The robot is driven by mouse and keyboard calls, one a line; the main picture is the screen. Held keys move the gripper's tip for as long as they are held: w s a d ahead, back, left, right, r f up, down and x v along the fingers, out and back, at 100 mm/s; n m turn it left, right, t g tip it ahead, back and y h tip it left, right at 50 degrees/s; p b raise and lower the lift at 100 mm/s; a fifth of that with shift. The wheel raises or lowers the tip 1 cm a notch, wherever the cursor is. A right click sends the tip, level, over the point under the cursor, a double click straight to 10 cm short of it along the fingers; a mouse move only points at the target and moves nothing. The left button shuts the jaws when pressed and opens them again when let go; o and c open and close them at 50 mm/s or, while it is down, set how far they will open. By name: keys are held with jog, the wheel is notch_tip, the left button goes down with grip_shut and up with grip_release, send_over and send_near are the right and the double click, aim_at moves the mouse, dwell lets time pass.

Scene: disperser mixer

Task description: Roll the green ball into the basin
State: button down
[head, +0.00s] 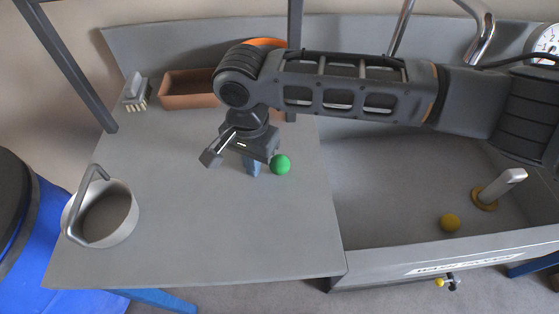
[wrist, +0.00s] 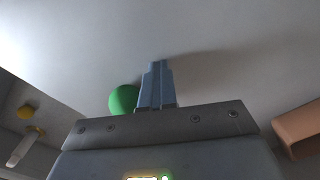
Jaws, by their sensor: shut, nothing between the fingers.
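The green ball (head: 281,164) rests on the grey worktop (head: 200,240), just right of my gripper (head: 253,172) in the head view. My gripper is shut and empty, its fingers pointing down at the worktop. In the wrist view, the ball (wrist: 124,99) is just left of the closed fingers (wrist: 157,70) and partly hidden behind my gripper's body; I cannot tell whether they touch. The basin (head: 410,190) is the sunken grey tub to the right of the worktop. A yellow ball (head: 450,222) lies on its floor.
A pot with a handle (head: 101,213) stands at the worktop's front left. A brush (head: 136,92) and a terracotta tray (head: 188,89) are at the back left. In the basin stands a grey handle on a yellow base (head: 485,198). The worktop's front middle is clear.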

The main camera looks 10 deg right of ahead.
aim_at(323, 170)
jog(key=shift+s+d+f+p, duration=0.15)
jog(key=shift+d+p, duration=0.55)
jog(key=shift+d, duration=1.15)
jog(key=shift+s+d+f+p, duration=0.2)
jog(key=shift+d+p, duration=0.5)
jog(key=shift+d, duration=1.15)
jog(key=shift+d+p, duration=1)
jog(key=shift+d, duration=1.75)
jog(key=shift+d+f, duration=0.1)
jog(key=shift+d, duration=0.7)
jog(key=shift+s+p, duration=0.1)
jog(key=shift+p, duration=0.2)
jog(key=shift+a+r+p, duration=0.15)
jog(key=shift+r+p, duration=0.8)
jog(key=shift+p, duration=0.05)
jog(key=r+p, duration=0.4)
jog(key=shift+w+r+p, duration=0.2)
jog(key=shift+r+p, duration=0.1)
jog(key=shift+r, duration=0.05)
